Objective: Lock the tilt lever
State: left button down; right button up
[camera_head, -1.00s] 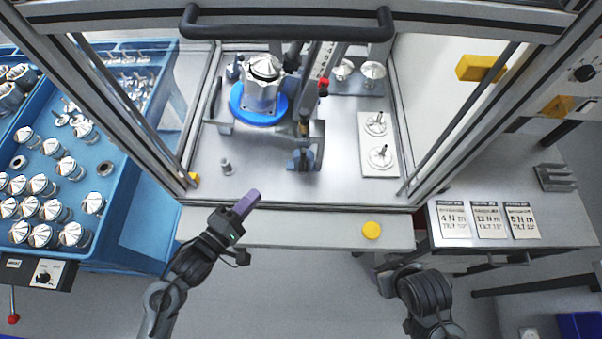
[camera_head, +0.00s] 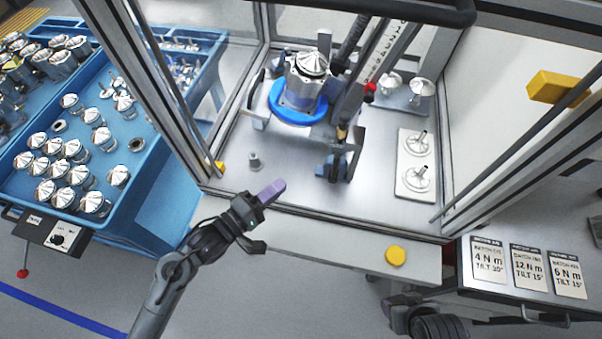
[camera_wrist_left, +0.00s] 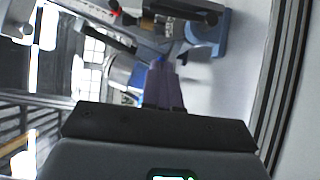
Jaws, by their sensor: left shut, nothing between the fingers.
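The tilt fixture stands inside the framed cell in the head view. It carries a silver housing (camera_head: 307,84) on a blue ring (camera_head: 290,110). A dark upright piece with a brass-coloured part (camera_head: 341,132) stands at the fixture's right, above a blue block (camera_head: 345,168); I cannot tell for sure whether it is the tilt lever. My left gripper (camera_head: 272,190), with purple fingers, is shut and empty at the cell's front edge, apart from the fixture. In the left wrist view its fingers (camera_wrist_left: 165,88) point toward the blurred fixture. My right arm shows at the bottom; its fingers do not.
A yellow button (camera_head: 396,256) is on the front ledge. A white plate with metal parts (camera_head: 414,193) lies right. Cell posts flank the opening. A blue parts bin (camera_head: 150,180) stands left.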

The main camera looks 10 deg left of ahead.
aim_at(336, 165)
pick_arm(q)
jog(key=s+d+x, duration=0.1)
jog(key=d+x, duration=0.1)
jog(key=x, duration=1)
jog(key=shift+s+d, duration=0.25)
pick_arm(e)
jog(key=shift+r, duration=0.15)
